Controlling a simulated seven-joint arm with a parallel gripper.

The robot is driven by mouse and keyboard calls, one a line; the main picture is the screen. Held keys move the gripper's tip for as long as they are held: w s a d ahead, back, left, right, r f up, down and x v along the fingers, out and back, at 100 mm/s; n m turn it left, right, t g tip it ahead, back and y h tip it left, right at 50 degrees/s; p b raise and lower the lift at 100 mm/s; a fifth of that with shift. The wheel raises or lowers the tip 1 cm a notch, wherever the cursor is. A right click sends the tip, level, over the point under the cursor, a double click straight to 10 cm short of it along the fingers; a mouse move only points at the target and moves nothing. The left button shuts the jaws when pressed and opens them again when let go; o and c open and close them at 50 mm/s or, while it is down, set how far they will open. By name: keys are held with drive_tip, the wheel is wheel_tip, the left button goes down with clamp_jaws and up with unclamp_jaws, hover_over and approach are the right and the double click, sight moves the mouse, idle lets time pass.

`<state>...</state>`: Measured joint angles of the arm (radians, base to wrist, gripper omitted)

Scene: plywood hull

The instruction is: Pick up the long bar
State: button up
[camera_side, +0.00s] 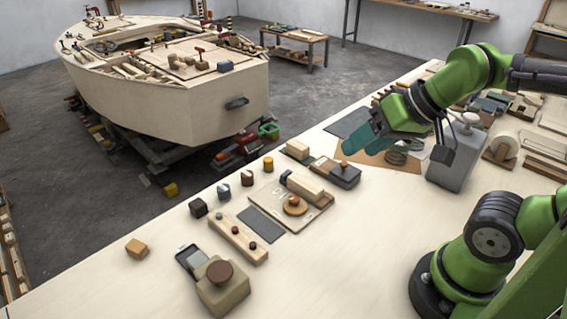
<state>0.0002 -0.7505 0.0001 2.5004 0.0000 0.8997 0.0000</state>
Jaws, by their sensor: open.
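A long pale wooden bar (238,241) with several dark round knobs along its top lies flat on the workbench, left of centre. A shorter wooden block with a dark end (305,188) lies on a thin board nearby. I cannot tell for certain which piece is the long bar.
A block with a brown knob (221,287) sits at the front. Small blocks, including an orange one (137,248), line the left edge. The bench's front middle is clear. A plywood hull (170,95) stands beyond.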

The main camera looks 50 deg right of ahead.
drive_tip(key=shift+c, duration=0.3)
drive_tip(key=n+g+h, duration=0.2)
drive_tip(key=n+g, duration=0.2)
drive_tip(key=g, duration=0.3)
hover_over(306, 182)
wheel_tip(306, 182, down, 6)
drive_tip(key=r, duration=0.1)
drive_tip(key=f, duration=1.1)
drive_tip(key=shift+a+f, duration=0.1)
drive_tip(key=shift+a, duration=0.1)
drive_tip(key=shift+d+f, duration=0.15)
drive_tip(key=shift+f, duration=2.75)
drive_tip(key=c, duration=0.8)
drive_tip(key=shift+r, duration=0.1)
